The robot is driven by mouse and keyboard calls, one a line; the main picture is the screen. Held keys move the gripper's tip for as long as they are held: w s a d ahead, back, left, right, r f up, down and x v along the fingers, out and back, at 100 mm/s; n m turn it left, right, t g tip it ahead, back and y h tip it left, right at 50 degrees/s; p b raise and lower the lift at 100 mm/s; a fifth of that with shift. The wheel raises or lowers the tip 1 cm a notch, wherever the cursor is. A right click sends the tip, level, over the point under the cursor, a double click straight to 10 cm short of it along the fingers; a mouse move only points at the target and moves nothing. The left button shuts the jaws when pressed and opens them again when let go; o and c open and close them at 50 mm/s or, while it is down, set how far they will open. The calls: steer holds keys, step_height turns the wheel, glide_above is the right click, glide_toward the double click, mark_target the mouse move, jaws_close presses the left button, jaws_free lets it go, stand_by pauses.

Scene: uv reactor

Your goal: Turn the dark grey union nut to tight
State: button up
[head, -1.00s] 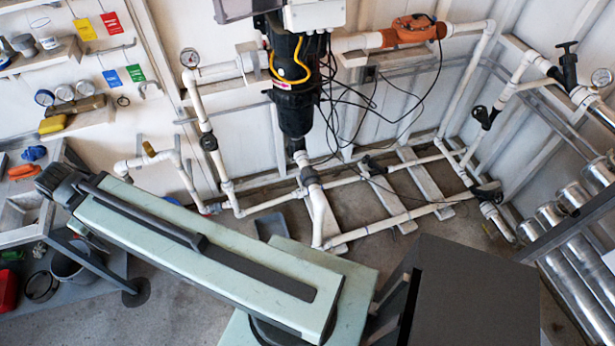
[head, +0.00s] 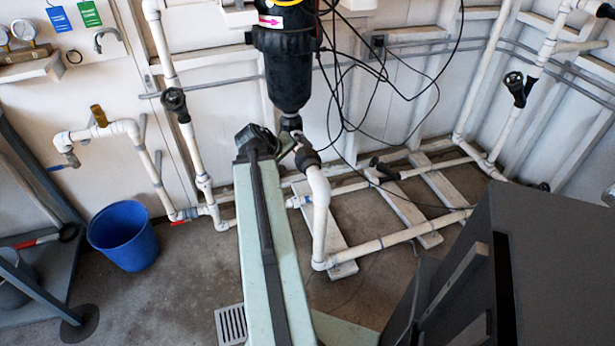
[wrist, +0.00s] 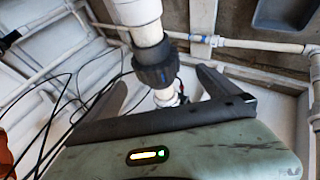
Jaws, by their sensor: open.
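The dark grey union nut (head: 306,158) sits on the white pipe just below the black reactor vessel (head: 288,75). In the wrist view the nut (wrist: 155,64) is a dark ribbed ring around the pale pipe. My gripper (wrist: 161,80) is open, with one finger on each side of the pipe. The nut shows in the gap between the fingers, with no contact visible; I cannot tell how deep it sits. In the head view my gripper (head: 288,148) is at the nut's left and partly hidden by my arm.
Black cables (head: 350,90) hang to the right of the vessel. White floor pipes (head: 400,232) run on supports at the right. A blue bucket (head: 124,235) stands on the floor at the left. A valve pipe (head: 188,135) rises left of the vessel.

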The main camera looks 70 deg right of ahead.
mark_target(306, 159)
steer(key=shift+s+d+f, duration=0.1)
steer(key=shift+s+d, duration=0.15)
steer(key=shift+s, duration=0.1)
steer(key=b+x, duration=0.5)
steer(key=x, duration=0.2)
steer(key=shift+f, duration=0.25)
steer(key=shift+d+f, duration=0.1)
steer(key=shift+d, duration=0.15)
steer(key=shift+s, duration=0.1)
